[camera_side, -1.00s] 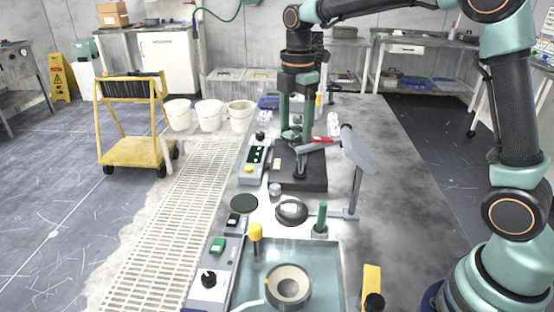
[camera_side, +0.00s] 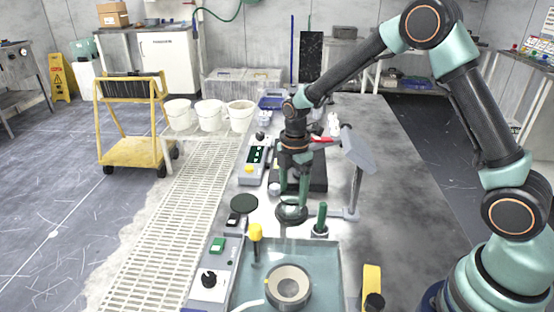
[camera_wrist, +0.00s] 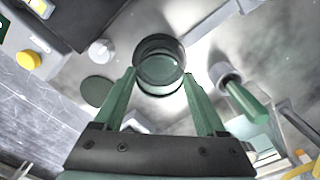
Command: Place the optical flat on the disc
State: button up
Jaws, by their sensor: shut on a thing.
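My gripper (camera_side: 291,207) points down over the round, dark-rimmed disc (camera_side: 291,216) on the bench. In the wrist view, my two green fingers (camera_wrist: 161,76) stand either side of a clear, round optical flat (camera_wrist: 160,66) and are shut on it. The disc shows as a dark ring at or just under the glass. I cannot tell whether the flat touches the disc. In the side view my fingers hide most of the flat.
A thin dark green round pad (camera_side: 244,203) lies left of the disc. A green-handled tool in a holder (camera_side: 321,217) stands close on the right. A post with a grey panel (camera_side: 357,150) rises behind right. A water tray (camera_side: 330,262) lies in front.

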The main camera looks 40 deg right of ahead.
aim_at(294, 193)
jog(key=shift+f, duration=0.7)
jog(key=shift+f, duration=0.15)
jog(key=o, duration=1.4)
notch_tip(294, 193, up, 12)
jog(key=r, duration=0.1)
jog(key=shift+s+d+r+m+t, duration=0.3)
jog(key=shift+s+r+m+t, duration=0.9)
jog(key=shift+s+m, duration=1.65)
jog(key=shift+s+d+r+m+t, duration=0.35)
jog(key=shift+s+r+m+t, duration=0.3)
jog(key=shift+s+r+m, duration=1.6)
jog(key=shift+s+d+r+m+t, duration=0.3)
jog(key=shift+s+r+m+t, duration=0.6)
jog(key=shift+s+m, duration=2.5)
